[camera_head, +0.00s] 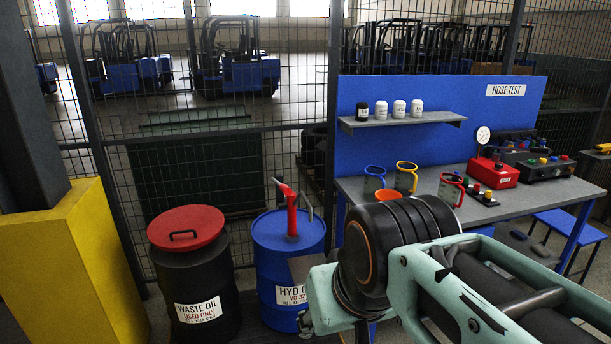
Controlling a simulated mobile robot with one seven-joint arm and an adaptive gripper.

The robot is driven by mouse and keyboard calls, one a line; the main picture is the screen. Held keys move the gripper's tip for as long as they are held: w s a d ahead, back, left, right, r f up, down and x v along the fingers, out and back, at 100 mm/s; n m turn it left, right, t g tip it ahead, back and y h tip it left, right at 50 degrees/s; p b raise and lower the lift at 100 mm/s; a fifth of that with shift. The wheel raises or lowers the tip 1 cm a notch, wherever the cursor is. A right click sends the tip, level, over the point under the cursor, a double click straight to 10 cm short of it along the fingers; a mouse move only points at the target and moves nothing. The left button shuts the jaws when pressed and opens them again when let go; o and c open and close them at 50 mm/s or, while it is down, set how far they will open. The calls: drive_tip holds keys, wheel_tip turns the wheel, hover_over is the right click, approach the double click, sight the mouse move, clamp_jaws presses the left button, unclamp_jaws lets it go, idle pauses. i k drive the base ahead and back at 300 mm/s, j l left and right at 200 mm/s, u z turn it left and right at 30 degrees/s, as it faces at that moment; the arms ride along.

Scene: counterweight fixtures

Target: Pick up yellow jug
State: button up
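The yellow jug (405,180) stands upright on the grey bench, between a blue jug (374,180) on its left and a red jug (451,188) on its right. Its rim and handle are yellow, and the handle faces right. My arm's black joint and pale green links fill the lower right foreground, in front of the bench. The end of my arm is not clearly visible, so I cannot make out any gripper fingers.
The grey bench (490,208) has a blue back panel (440,95) and a shelf (405,120) with several small bottles. Red (492,171) and black control boxes (545,167) stand at its right. A waste oil drum (200,285) and blue oil drum (290,255) stand left.

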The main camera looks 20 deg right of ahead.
sight(406, 177)
drive_tip(key=i+l, duration=0.25)
drive_tip(key=l, duration=0.2)
drive_tip(key=i+l+u, duration=0.15)
drive_tip(key=l, duration=0.35)
drive_tip(key=i+l, duration=0.25)
drive_tip(key=l, duration=0.2)
drive_tip(key=i+l+u, duration=0.1)
drive_tip(key=l, duration=0.4)
drive_tip(key=i+l, duration=0.3)
drive_tip(key=l, duration=0.2)
drive_tip(key=i+l+u, duration=0.15)
drive_tip(key=l, duration=0.35)
drive_tip(key=i+l, duration=0.2)
drive_tip(key=l, duration=0.35)
drive_tip(key=i+l+u, duration=0.1)
drive_tip(key=l, duration=0.4)
